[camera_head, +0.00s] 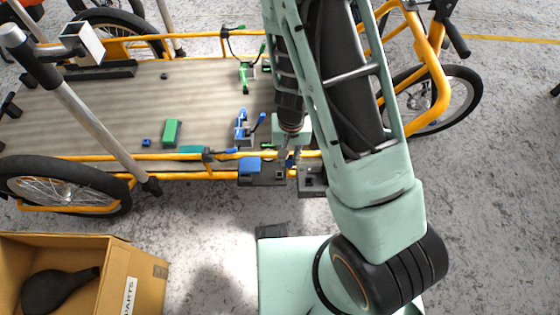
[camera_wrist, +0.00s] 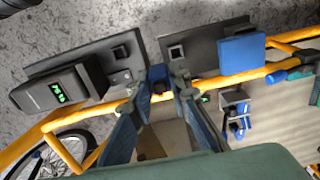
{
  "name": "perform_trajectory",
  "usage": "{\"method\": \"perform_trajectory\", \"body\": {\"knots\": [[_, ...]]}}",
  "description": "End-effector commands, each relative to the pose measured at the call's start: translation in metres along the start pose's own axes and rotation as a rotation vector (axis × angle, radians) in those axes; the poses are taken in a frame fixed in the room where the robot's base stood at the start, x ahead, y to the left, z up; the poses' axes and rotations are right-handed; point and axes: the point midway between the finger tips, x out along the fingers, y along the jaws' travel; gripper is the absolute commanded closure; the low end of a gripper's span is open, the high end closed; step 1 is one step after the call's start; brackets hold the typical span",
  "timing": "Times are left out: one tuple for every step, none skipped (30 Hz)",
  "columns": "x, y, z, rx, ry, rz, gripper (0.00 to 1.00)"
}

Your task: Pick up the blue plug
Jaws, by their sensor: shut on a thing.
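The blue plug (camera_wrist: 157,74) sits between the fingertips of my gripper (camera_wrist: 160,82) in the wrist view, with the fingers touching it on both sides. My gripper is shut on it. In the head view my gripper (camera_head: 290,157) points down at the bike's near yellow rail, and the plug there is mostly hidden by the fingers. The plug appears between two dark panels, the left one (camera_wrist: 85,58) and the right one (camera_wrist: 205,50), each with a square socket. I cannot tell its height above the rail.
The panels carry a black box with a green display (camera_wrist: 58,92) and a blue block (camera_wrist: 242,50). On the cargo deck (camera_head: 80,110) lie a green block (camera_head: 172,132), a small blue cube (camera_head: 146,142) and a blue clamp (camera_head: 241,129). A cardboard box (camera_head: 140,268) stands at lower left.

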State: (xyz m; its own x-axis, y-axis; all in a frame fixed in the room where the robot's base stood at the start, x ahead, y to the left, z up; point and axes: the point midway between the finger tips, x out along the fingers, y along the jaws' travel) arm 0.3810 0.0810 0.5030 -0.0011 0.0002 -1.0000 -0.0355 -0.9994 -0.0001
Motion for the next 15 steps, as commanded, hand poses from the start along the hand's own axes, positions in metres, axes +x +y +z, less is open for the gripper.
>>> {"method": "perform_trajectory", "body": {"knots": [[-0.02,0.011,-0.001,0.005,0.004,-0.002,1.0],[-0.028,0.018,-0.001,0.005,0.005,-0.002,1.0],[-0.038,0.026,-0.001,0.005,0.005,-0.002,1.0],[-0.036,0.035,-0.001,0.007,0.002,-0.001,1.0],[-0.037,0.042,0.0,0.008,0.001,-0.001,1.0],[-0.041,0.05,0.0,0.007,0.001,-0.001,1.0],[-0.044,0.057,0.0,0.007,0.002,-0.001,1.0],[-0.047,0.063,-0.001,0.007,0.002,-0.001,1.0],[-0.05,0.07,0.0,0.005,0.001,-0.001,1.0],[-0.052,0.075,0.0,0.005,0.001,-0.001,1.0],[-0.054,0.08,-0.001,0.005,0.002,-0.001,1.0],[-0.057,0.086,0.0,0.004,0.002,-0.001,1.0],[-0.058,0.09,0.0,0.004,0.002,-0.001,1.0],[-0.06,0.094,0.0,0.003,0.002,-0.001,1.0],[-0.061,0.098,-0.001,0.002,0.002,-0.001,1.0]]}}
